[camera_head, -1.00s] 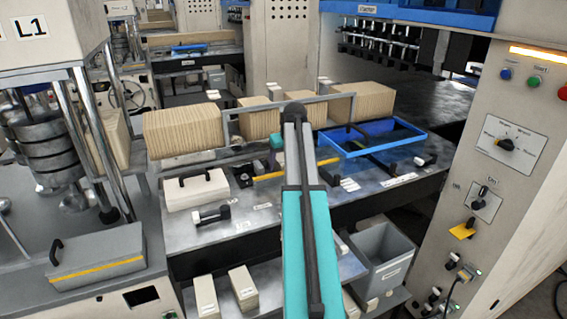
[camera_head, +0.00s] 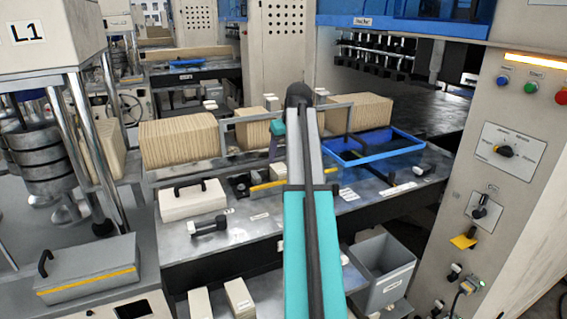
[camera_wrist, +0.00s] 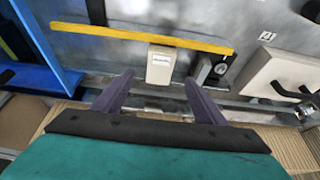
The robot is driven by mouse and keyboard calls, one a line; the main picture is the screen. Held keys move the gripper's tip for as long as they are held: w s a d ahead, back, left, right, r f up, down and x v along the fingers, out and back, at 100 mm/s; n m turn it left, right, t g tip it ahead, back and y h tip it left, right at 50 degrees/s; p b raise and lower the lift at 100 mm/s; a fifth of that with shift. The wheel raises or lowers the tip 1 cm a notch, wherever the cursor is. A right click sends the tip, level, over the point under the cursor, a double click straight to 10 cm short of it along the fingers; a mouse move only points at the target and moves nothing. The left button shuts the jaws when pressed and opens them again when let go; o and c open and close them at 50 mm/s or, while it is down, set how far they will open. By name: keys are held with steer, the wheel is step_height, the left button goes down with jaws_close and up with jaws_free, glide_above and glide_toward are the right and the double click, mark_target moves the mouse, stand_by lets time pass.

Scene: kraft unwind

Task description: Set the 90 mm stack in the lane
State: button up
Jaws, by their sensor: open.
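Several tan kraft stacks stand in a row behind a metal rail on the table: a large left one (camera_head: 178,141), a middle one (camera_head: 253,128) and a right one (camera_head: 360,113). I cannot tell which is the 90 mm stack, nor make out the lane clearly. My gripper (camera_wrist: 157,92) is open and empty in the wrist view, its two dark fingers spread near the metal rail. A small white labelled block (camera_wrist: 160,66) lies just beyond the fingertips, next to a yellow bar (camera_wrist: 140,38). My arm hides part of the row in the head view.
A blue tray (camera_head: 340,157) lies right of my arm; its edge shows at left in the wrist view (camera_wrist: 68,75). A white box with a black handle (camera_head: 192,200) and a dark roller (camera_head: 210,226) sit at left. A grey bin (camera_head: 383,270) stands below, near the control panel (camera_head: 510,150).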

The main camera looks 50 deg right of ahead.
steer(key=shift+b+v, duration=0.35)
steer(key=shift+v, duration=1.4)
